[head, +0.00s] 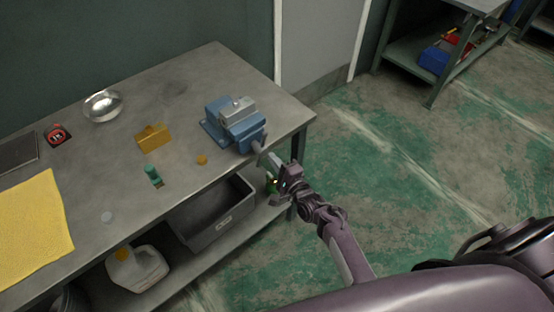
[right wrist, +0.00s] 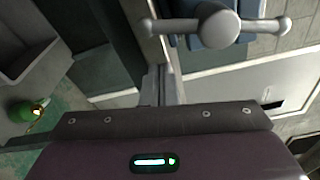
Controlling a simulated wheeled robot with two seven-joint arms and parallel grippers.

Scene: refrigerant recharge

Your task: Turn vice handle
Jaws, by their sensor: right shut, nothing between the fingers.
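The blue vice (head: 235,122) sits on the right end of the metal workbench (head: 190,98), its grey screw end pointing to the bench's front edge. In the right wrist view, the vice handle (right wrist: 262,26) is a grey bar with rounded ends. It passes through a round hub (right wrist: 218,28) and lies nearly level across the top of the picture. My right gripper (head: 266,160) is just off the bench edge by the screw end. Its fingers (right wrist: 163,85) are shut and empty, below the handle's left end in the wrist view. My left gripper is out of view.
A grey bin (head: 215,215) and a white jug (head: 137,272) stand on the lower shelf.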

